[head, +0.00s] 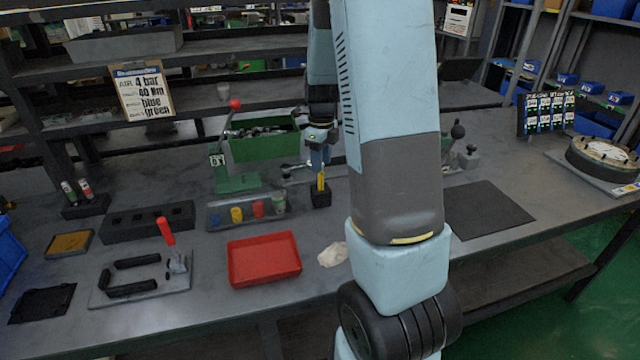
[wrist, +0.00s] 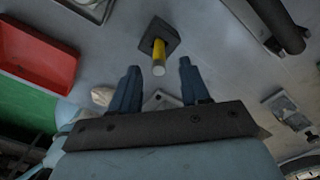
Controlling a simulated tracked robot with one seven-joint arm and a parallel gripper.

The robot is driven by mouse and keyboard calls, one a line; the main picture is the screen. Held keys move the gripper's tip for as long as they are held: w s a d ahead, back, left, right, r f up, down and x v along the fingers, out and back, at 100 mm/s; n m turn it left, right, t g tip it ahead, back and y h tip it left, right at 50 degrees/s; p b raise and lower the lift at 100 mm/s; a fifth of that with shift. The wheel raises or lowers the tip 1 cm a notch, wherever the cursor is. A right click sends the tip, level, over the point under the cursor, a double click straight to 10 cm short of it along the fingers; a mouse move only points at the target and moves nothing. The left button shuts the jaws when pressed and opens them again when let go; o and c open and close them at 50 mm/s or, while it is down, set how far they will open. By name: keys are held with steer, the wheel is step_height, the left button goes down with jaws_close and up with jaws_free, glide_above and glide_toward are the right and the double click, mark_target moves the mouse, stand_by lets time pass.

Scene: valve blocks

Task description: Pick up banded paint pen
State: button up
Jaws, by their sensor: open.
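A yellow pen-like marker (head: 320,181) stands upright in a small black block (head: 321,198) on the bench. In the wrist view the marker (wrist: 159,50) shows a pale end, with the block (wrist: 158,34) at its base; I cannot make out its bands clearly. My gripper (head: 319,162) is over the block in the head view. In the wrist view its two blue fingers (wrist: 159,70) are apart, and the pale end of the marker lies in line with the gap between them. Nothing is held. I cannot tell how far the fingertips are from the marker.
A red tray (head: 264,279) and a crumpled pale cloth (head: 333,254) lie in front. A tray of coloured pieces (head: 215,217) and a green lever press (head: 237,182) stand to the left. A bare dark mat (head: 489,211) lies at right. Two more pens (head: 86,189) stand far left.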

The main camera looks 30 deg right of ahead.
mark_target(321, 184)
steer(key=shift+f, duration=2.55)
steer(key=shift+c, duration=0.4)
jaws_close()
